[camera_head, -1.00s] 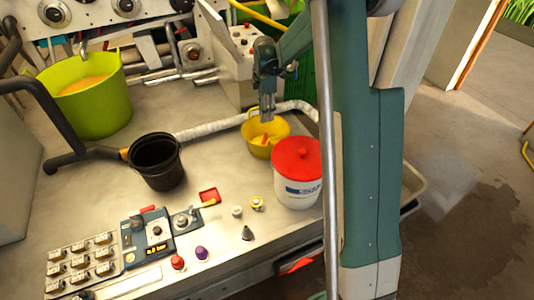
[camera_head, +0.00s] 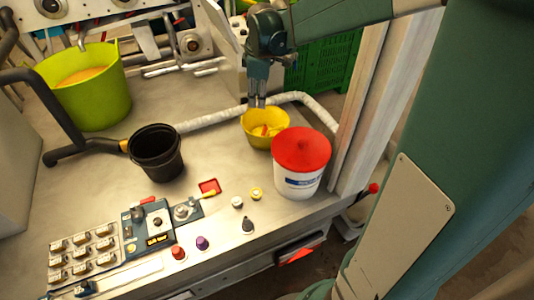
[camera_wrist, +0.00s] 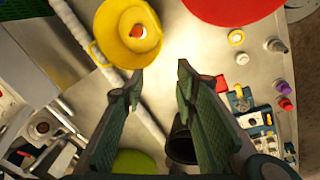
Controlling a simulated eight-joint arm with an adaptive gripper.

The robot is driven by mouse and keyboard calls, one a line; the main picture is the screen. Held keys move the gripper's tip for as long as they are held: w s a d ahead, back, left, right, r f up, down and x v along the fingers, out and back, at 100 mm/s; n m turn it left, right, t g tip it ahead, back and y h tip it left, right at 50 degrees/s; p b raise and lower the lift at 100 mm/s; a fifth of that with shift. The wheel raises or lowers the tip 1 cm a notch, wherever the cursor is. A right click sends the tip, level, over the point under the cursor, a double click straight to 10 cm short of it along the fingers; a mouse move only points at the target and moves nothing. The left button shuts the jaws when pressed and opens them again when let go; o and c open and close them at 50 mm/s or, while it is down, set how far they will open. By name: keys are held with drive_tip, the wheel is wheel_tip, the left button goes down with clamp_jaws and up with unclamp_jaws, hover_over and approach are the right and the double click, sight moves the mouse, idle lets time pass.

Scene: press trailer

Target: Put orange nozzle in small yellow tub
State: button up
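The small yellow tub (camera_head: 252,139) stands on the metal bench, left of the white bucket with a red lid. The orange nozzle (camera_head: 264,130) lies inside the tub; in the wrist view a small orange piece with a pale centre (camera_wrist: 137,32) shows on the tub floor. My gripper (camera_head: 257,103) is above the tub's far rim, pointing down. In the wrist view my gripper (camera_wrist: 160,75) has its fingers spread apart with nothing between them, and the yellow tub (camera_wrist: 105,25) is just past the fingertips.
The red-lidded bucket (camera_head: 298,182) stands close to the tub's right. A black pot (camera_head: 157,160), a lime tub (camera_head: 103,105) and a white wrapped hose (camera_head: 210,120) are on the bench. Several knobs and fittings, such as the purple one (camera_head: 202,243), line the front.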

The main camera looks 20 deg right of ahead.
drive_tip(key=s+a+r+m+t, duration=0.1)
drive_tip(key=s+a+r+m, duration=0.2)
drive_tip(key=s, duration=0.4)
drive_tip(key=s+a+r+m+t, duration=0.1)
drive_tip(key=s+a+r+m, duration=0.2)
drive_tip(key=s, duration=0.5)
drive_tip(key=s+a+f+m+t, duration=0.1)
drive_tip(key=s+a+m, duration=0.1)
drive_tip(key=s, duration=0.5)
drive_tip(key=s+a+f+m+t, duration=0.1)
drive_tip(key=s+a+m, duration=0.1)
drive_tip(key=s, duration=0.5)
drive_tip(key=shift+f+m+t, duration=0.3)
drive_tip(key=shift+m, duration=0.5)
